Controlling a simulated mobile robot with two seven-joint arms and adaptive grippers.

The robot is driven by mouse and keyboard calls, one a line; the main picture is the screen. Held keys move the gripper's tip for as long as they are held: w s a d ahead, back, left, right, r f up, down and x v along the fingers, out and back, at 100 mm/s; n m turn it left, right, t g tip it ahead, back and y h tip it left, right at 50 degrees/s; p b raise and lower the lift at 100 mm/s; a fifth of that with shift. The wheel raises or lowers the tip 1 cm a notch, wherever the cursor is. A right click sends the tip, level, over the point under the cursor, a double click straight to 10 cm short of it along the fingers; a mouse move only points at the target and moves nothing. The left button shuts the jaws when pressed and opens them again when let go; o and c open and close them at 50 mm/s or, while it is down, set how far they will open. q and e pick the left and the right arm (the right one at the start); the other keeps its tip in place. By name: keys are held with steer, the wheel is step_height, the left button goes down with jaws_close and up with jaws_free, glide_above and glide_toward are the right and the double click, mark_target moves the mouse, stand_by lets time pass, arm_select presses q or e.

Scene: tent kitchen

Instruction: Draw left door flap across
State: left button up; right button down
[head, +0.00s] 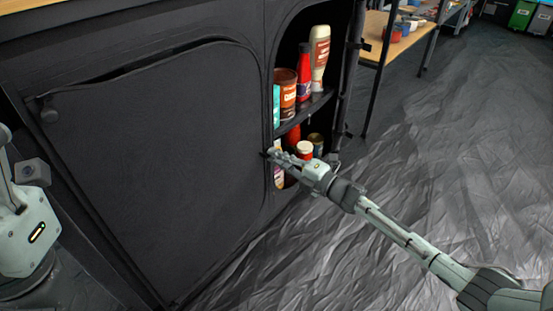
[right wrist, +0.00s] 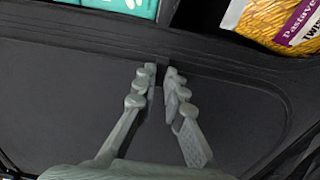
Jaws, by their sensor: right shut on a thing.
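The left door flap (head: 150,160) is a large dark fabric panel on the front of the black cabinet. It lies across the left compartment, with a dark gap along its curved top edge. My right gripper (head: 272,153) is at the flap's right side, by the divider next to the open compartment. In the right wrist view the fingers (right wrist: 160,82) are close together on a thin dark piece, which looks like the flap's edge or pull; the fingers mostly hide it. Part of my left arm shows at the left edge of the head view, but its fingers do not.
The open right compartment (head: 323,101) holds several bottles, cans and jars on shelves. A pasta packet (right wrist: 285,22) is close to the right gripper. A wooden table (head: 398,44) stands behind. The crinkled grey floor (head: 430,150) on the right is clear.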

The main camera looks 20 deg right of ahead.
steer(key=shift+w+d, duration=0.15)
steer(key=shift+d, duration=0.2)
steer(key=c, duration=1.6)
jaws_free()
steer(key=shift+a, duration=0.1)
steer(key=v, duration=1.2)
